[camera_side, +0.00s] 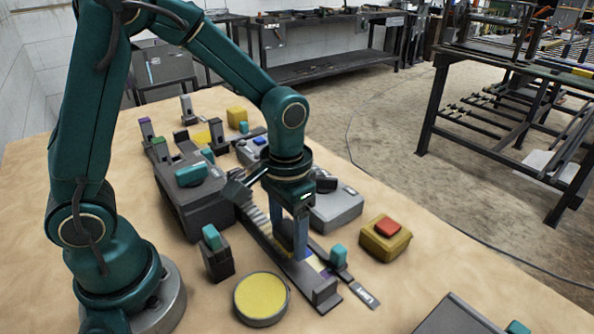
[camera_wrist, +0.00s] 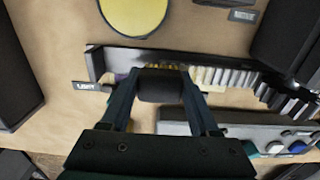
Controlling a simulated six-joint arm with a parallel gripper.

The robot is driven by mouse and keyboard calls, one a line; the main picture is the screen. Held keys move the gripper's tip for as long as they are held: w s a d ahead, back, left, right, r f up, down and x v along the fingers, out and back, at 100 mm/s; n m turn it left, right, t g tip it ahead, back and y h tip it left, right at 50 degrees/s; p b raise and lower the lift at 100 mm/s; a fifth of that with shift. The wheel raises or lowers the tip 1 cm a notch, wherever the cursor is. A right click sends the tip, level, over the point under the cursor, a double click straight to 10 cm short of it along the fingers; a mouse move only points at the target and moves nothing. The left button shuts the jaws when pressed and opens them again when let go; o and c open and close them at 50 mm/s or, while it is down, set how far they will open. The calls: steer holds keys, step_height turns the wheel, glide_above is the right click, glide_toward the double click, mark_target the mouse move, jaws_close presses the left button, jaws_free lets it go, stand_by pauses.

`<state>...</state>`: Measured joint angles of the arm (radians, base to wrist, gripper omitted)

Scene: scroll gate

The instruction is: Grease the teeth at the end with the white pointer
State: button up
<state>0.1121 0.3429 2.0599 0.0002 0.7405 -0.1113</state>
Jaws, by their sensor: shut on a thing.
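My gripper (camera_side: 300,245) points down over the near end of a long dark rail. It also shows in the wrist view (camera_wrist: 157,82), its fingers shut on a dark block (camera_wrist: 160,86) above the rail. A row of pale grey teeth (camera_wrist: 235,78) runs along the rail to the right in the wrist view; the same row (camera_side: 254,217) runs away behind my gripper in the side view. Yellowish teeth show just beyond the block, partly hidden by it. A purple patch (camera_wrist: 120,77) lies beside the left finger. I cannot make out a white pointer.
A round yellow pad (camera_side: 261,297) lies left of the rail's near end. A yellow box with a red button (camera_side: 387,238) and a grey box (camera_side: 335,208) stand to the right. A "LIGHT" label (camera_side: 364,295) lies near the rail.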

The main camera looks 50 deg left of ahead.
mark_target(263, 222)
steer(key=shift+a+f, duration=0.15)
steer(key=shift+a, duration=3.8)
steer(key=shift+d, duration=4.35)
steer(key=shift+a+r, duration=0.1)
steer(key=shift+r, duration=4)
